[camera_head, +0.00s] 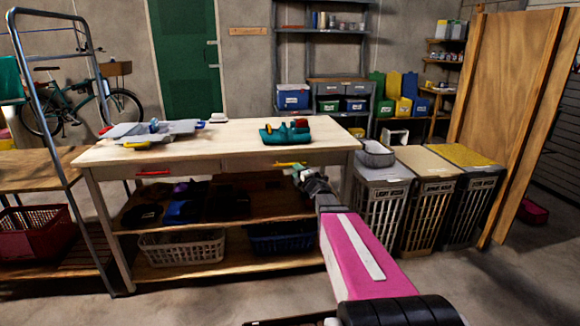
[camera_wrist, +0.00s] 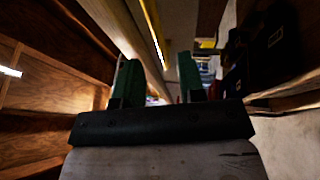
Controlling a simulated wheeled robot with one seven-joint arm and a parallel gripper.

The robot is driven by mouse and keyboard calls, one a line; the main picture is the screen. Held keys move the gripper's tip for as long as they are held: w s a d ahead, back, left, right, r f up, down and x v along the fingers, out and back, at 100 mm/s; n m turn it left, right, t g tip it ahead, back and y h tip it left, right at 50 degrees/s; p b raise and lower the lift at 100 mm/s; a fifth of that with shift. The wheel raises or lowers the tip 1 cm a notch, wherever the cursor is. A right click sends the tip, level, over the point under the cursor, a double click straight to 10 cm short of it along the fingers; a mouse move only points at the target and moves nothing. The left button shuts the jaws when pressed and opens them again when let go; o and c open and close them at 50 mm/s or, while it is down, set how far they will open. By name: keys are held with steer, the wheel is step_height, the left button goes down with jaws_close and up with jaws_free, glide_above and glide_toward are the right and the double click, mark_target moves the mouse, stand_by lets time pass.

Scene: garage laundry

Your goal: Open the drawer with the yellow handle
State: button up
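The yellow handle (camera_head: 291,164) is on the front of the right drawer, below the tabletop of the wooden workbench (camera_head: 215,142). The drawer front looks flush with the bench, so it appears closed. My gripper (camera_head: 299,172) is at the right end of the yellow handle, close to it; whether it touches cannot be told. In the wrist view its two green fingers (camera_wrist: 159,82) stand apart with a gap between them, and I see nothing clearly held.
A red handle (camera_head: 153,172) marks the left drawer. Baskets (camera_head: 182,247) stand on the lower shelf. Laundry hampers (camera_head: 383,195) stand right of the bench, near my arm. The floor in front is clear.

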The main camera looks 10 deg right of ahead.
steer(key=x, duration=0.6)
